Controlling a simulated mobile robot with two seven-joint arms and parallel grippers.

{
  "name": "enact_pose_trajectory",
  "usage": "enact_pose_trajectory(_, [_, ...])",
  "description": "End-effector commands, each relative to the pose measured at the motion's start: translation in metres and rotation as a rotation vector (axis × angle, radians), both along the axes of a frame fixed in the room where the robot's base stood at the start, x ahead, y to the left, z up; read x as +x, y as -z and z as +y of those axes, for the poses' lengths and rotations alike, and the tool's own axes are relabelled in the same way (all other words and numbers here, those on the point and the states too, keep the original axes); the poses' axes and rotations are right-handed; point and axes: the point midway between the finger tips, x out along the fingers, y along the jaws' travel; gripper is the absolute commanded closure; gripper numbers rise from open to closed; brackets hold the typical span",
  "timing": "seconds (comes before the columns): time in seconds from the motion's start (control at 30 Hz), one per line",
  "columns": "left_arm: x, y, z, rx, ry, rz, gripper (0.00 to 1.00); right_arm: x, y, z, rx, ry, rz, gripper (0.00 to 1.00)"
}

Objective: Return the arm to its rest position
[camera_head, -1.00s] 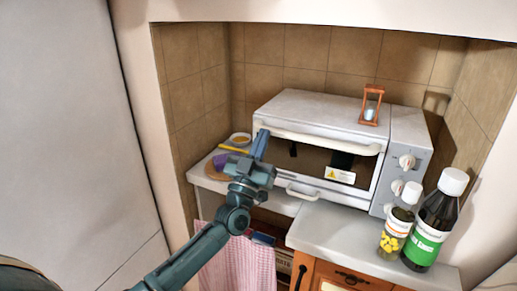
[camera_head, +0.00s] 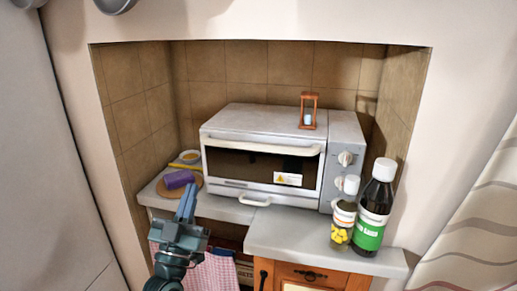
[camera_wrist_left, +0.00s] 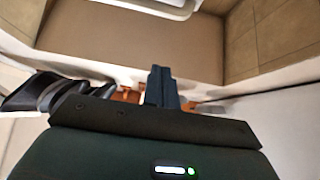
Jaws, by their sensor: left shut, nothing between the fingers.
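My left gripper (camera_head: 186,204) is at the lower left of the head view, its blue-grey fingers together and pointing up, with nothing between them. In that view it overlaps the counter's front edge, below a purple block on a round board and left of the toaster oven. The left wrist view also shows the closed fingers (camera_wrist_left: 162,86), pointing away from the camera toward a plain brownish surface. My right gripper is in neither view.
A white toaster oven (camera_head: 262,160) stands in the tiled alcove with an hourglass (camera_head: 308,112) on top. A pill bottle (camera_head: 342,222) and a dark bottle with a green label (camera_head: 373,212) stand at the right counter front. A purple block (camera_head: 178,179) lies on the left. A checked towel (camera_head: 214,272) hangs below.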

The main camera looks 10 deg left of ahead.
Motion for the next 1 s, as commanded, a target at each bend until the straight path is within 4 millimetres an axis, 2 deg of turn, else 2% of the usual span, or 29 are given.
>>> enact_pose_trajectory(0.07, [-0.003, 0.012, -0.007, 0.009, 0.021, 0.043, 1.0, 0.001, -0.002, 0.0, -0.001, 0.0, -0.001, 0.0])
enact_pose_trajectory(0.13, [-0.01, 0.034, -0.021, 0.031, 0.06, 0.123, 1.0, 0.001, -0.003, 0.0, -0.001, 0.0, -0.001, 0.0])
enact_pose_trajectory(0.17, [-0.014, 0.046, -0.03, 0.043, 0.082, 0.171, 1.0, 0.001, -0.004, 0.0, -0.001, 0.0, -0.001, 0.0])
enact_pose_trajectory(0.27, [-0.039, 0.101, -0.06, 0.087, 0.163, 0.381, 1.0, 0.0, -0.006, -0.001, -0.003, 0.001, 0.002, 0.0])
enact_pose_trajectory(0.4, [-0.094, 0.181, -0.092, 0.136, 0.242, 0.723, 1.0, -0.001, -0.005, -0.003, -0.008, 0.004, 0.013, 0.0])
enact_pose_trajectory(0.5, [-0.138, 0.226, -0.103, 0.155, 0.258, 0.946, 1.0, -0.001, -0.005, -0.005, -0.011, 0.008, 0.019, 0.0])
enact_pose_trajectory(0.6, [-0.176, 0.257, -0.106, 0.165, 0.251, 1.12, 1.0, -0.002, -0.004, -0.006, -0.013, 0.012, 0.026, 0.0])
enact_pose_trajectory(0.7, [-0.201, 0.274, -0.105, 0.169, 0.238, 1.228, 1.0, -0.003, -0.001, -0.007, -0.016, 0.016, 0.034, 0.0])
enact_pose_trajectory(0.8, [-0.212, 0.281, -0.104, 0.173, 0.229, 1.276, 1.0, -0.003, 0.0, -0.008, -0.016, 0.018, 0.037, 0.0])
enact_pose_trajectory(1.0, [-0.212, 0.281, -0.104, 0.173, 0.229, 1.276, 1.0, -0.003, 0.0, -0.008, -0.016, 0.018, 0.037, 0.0])
